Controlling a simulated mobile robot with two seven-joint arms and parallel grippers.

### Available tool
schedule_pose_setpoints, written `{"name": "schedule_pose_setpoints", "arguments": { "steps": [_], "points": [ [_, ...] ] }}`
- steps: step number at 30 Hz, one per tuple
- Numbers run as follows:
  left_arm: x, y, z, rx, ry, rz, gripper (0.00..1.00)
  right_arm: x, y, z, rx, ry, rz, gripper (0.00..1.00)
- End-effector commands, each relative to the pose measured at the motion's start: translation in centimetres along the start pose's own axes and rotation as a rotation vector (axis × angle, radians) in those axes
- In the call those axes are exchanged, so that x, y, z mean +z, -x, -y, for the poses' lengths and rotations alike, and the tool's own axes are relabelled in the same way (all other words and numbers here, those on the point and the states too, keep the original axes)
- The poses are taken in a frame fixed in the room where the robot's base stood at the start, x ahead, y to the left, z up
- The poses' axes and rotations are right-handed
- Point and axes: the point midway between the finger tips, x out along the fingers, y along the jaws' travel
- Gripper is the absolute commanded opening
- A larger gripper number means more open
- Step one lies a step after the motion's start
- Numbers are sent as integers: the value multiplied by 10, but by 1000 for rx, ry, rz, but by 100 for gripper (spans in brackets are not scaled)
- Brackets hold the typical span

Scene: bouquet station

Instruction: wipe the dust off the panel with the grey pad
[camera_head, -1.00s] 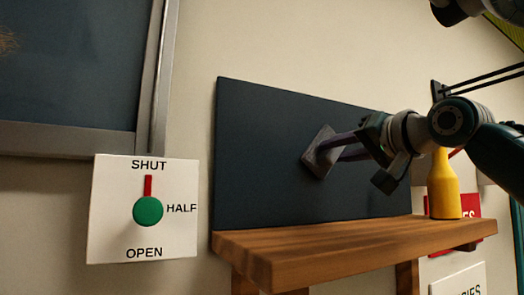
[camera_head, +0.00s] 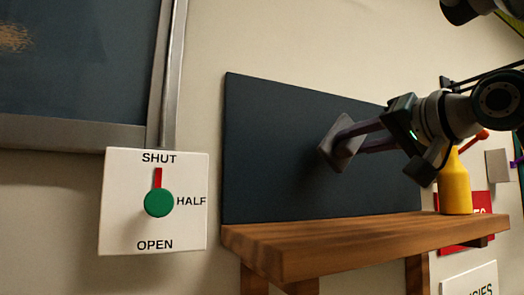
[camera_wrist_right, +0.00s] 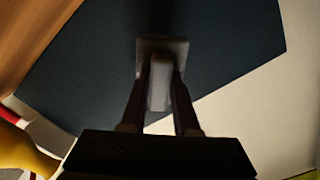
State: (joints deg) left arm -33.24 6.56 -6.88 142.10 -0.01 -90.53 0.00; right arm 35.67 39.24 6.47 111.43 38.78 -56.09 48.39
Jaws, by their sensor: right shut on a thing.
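The grey pad (camera_head: 342,143) is a flat square block held in front of the dark blue panel (camera_head: 265,150). The panel stands upright on a wooden shelf against the wall. My right gripper (camera_head: 365,138) is shut on the pad, its two long fingers reaching in from the right. In the right wrist view the pad (camera_wrist_right: 159,60) sits between the fingertips, over the dark panel (camera_wrist_right: 95,60). I cannot tell whether the pad touches the panel. I see no clear dust on the visible panel face.
The wooden shelf (camera_head: 340,245) runs under the panel. A yellow bottle (camera_head: 455,190) stands at its right end, below my right arm. A white plate with a green knob (camera_head: 159,202) is on the wall at left. A framed dark board (camera_head: 70,70) with a brownish smudge is above.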

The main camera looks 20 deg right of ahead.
Motion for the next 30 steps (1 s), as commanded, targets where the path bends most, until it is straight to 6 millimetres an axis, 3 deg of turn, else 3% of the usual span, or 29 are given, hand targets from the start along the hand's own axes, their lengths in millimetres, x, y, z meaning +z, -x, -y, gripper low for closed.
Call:
{"name": "schedule_pose_setpoints", "arguments": {
  "steps": [5,15,24,30],
  "points": [
    [2,-4,1,-4,-5,1,100,0,12,0,1,3,-2,0],
    [2,-5,2,-7,-9,1,100,0,15,0,1,3,-3,0],
    [5,-13,2,-6,-8,1,100,-4,42,2,-6,8,-15,0],
    [4,-13,1,-4,-6,1,100,-6,45,4,-7,9,-18,0]
  ]
}}
